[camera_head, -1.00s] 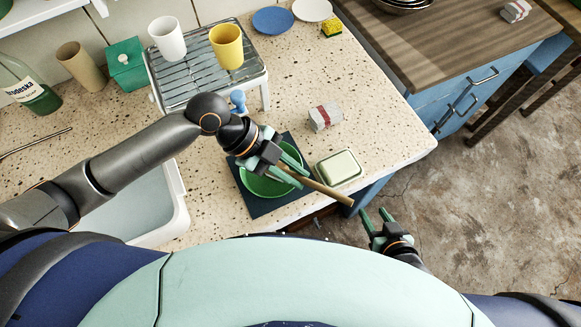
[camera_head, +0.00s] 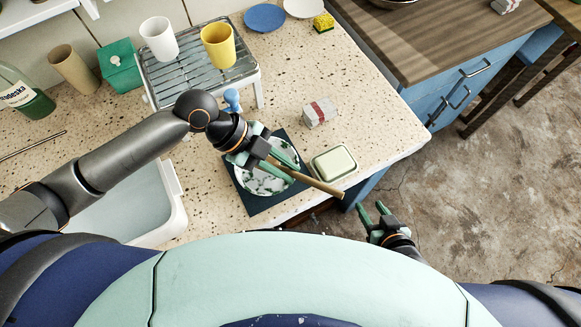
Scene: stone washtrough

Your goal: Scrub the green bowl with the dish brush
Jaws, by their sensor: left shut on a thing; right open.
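The green bowl (camera_head: 257,186) sits on a dark blue mat on the counter. Its inside is now largely covered with patchy white, like foam, with green showing through. My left gripper (camera_head: 284,166) is over the bowl, shut on the dish brush (camera_head: 322,184). The brush's wooden handle sticks out to the lower right, past the bowl. Its head is hidden by the gripper, so I cannot tell whether it touches the bowl. My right gripper (camera_head: 371,214) is open and empty, off the counter's front edge at the lower right.
The mat (camera_head: 265,204) lies near the counter's front edge. A soap dish (camera_head: 334,163) and a wrapped block (camera_head: 319,112) are right of the bowl. A rack (camera_head: 158,96) with a white cup (camera_head: 158,38) and a yellow cup (camera_head: 218,45) stands behind. A sink (camera_head: 178,216) is at left.

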